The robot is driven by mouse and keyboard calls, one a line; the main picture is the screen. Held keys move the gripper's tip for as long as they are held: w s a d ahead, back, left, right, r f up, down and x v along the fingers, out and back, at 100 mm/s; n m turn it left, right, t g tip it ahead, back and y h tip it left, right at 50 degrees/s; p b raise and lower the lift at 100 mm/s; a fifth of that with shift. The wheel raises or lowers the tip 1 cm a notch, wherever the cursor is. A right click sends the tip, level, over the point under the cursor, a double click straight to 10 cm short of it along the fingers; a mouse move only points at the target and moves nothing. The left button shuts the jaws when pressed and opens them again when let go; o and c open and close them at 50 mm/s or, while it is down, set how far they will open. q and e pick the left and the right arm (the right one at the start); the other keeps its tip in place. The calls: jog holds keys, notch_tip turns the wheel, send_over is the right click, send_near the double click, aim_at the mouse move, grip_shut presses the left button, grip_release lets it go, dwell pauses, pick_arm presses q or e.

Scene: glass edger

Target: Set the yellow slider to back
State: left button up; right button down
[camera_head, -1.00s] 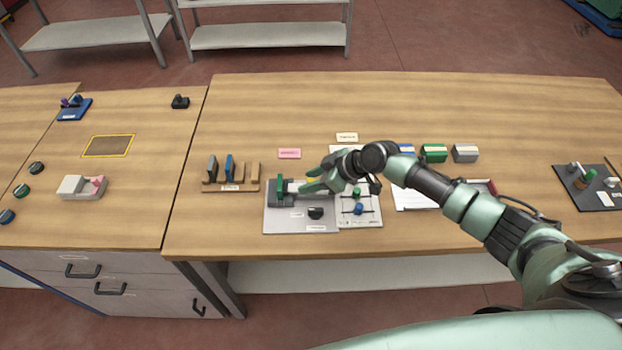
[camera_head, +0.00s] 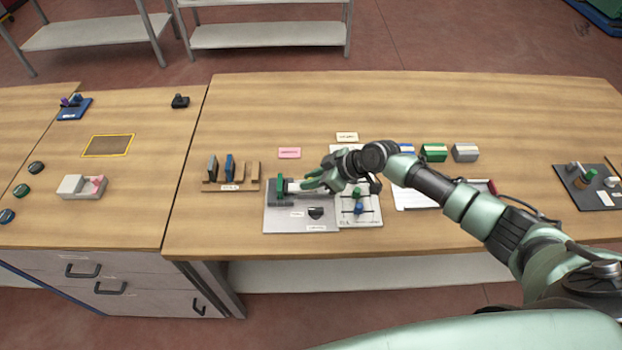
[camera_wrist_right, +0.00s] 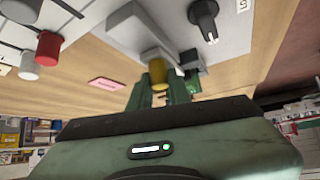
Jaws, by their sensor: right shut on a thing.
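The yellow slider's knob (camera_wrist_right: 159,73) shows in the right wrist view between the two green fingertips of my right gripper (camera_wrist_right: 160,88), which is shut on it. In the head view my right gripper (camera_head: 310,184) reaches in from the right over the back of the grey panel (camera_head: 275,220) and hides the yellow knob. The slider's exact position on its track cannot be told from there. My left gripper is not in view.
A green block (camera_head: 280,187) stands left of my gripper on the grey panel, and a black dial (camera_head: 316,212) is in front. A white panel (camera_head: 372,218) with coloured knobs adjoins on the right. A wooden rack (camera_head: 248,186) stands on the left.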

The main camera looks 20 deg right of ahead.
dwell(0.7)
jog(key=shift+d+f, duration=0.1)
jog(key=shift+d, duration=0.15)
jog(key=d+b, duration=0.1)
jog(key=s+d+b, duration=0.1)
jog(key=d, duration=0.1)
jog(key=c, duration=1.3)
grip_release()
jog(key=shift+d, duration=0.2)
